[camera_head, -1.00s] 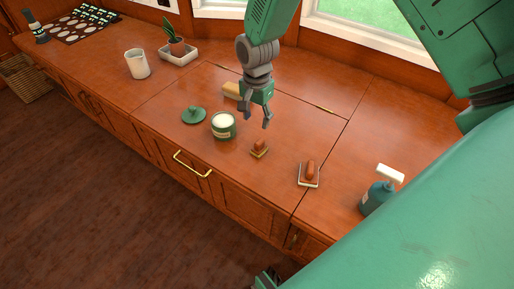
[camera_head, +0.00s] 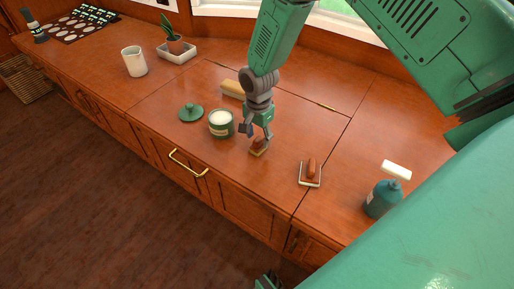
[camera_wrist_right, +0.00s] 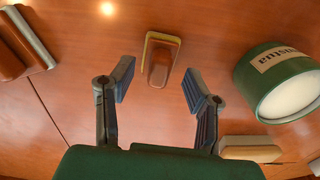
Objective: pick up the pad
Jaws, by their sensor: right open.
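The pad (camera_head: 257,151) is a small block with a brown wooden grip on a yellowish base, lying on the wooden counter. In the right wrist view the pad (camera_wrist_right: 161,58) lies just beyond the fingertips, roughly centred between them. My right gripper (camera_head: 257,137) is open and close above the pad, partly hiding it in the head view. In the right wrist view its two fingers (camera_wrist_right: 158,82) are spread, with nothing held between them.
A green open tin (camera_head: 221,126) stands left of the pad, its lid (camera_head: 191,113) beyond it. A yellowish block (camera_head: 232,89) lies behind. A wooden-handled tool (camera_head: 310,172) and a teal bottle (camera_head: 383,200) are to the right. The counter's front edge is near.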

